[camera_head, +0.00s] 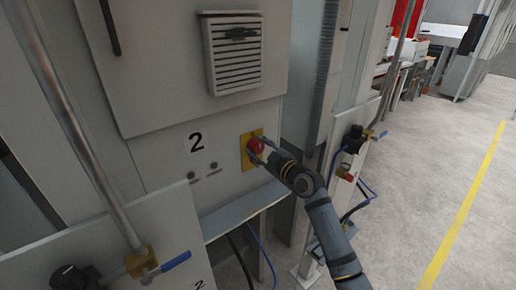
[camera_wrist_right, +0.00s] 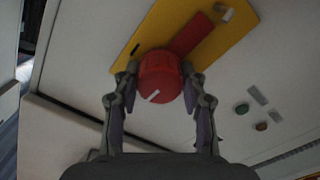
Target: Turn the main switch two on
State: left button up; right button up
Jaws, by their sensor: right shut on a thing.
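The main switch two is a red rotary knob (camera_head: 256,145) on a yellow plate (camera_head: 246,158), on the grey cabinet panel to the right of the printed "2" label (camera_head: 196,142). My right gripper (camera_head: 262,151) is at the knob, its arm coming up from the lower right. In the right wrist view the red knob (camera_wrist_right: 160,78) sits between the two fingers of my right gripper (camera_wrist_right: 160,88), which are shut on its sides. A white mark on the knob's face points to the lower left there. A red bar lies on the yellow plate (camera_wrist_right: 212,42) behind the knob. My left gripper is not in view.
A vent box (camera_head: 234,55) is above the switch. Two small buttons (camera_head: 203,174) sit below the label. A pipe with a blue-handled valve (camera_head: 175,262) stands at the left. Open floor with a yellow line (camera_head: 465,205) lies further right.

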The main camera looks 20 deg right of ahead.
jog(key=shift+f+m, duration=0.1)
jog(key=shift+m, duration=0.2)
jog(key=m, duration=0.7)
jog(key=shift+m, duration=0.3)
jog(key=m+p, duration=0.2)
jog(key=m, duration=0.2)
jog(key=shift+m, duration=0.3)
jog(key=m+p, duration=0.1)
jog(key=m, duration=0.3)
jog(key=shift+m+p, duration=0.35)
jog(key=shift+m, duration=0.05)
jog(key=shift+f+m, duration=0.1)
jog(key=shift+m, duration=0.2)
jog(key=o, duration=1.1)
jog(key=shift+o, duration=0.2)
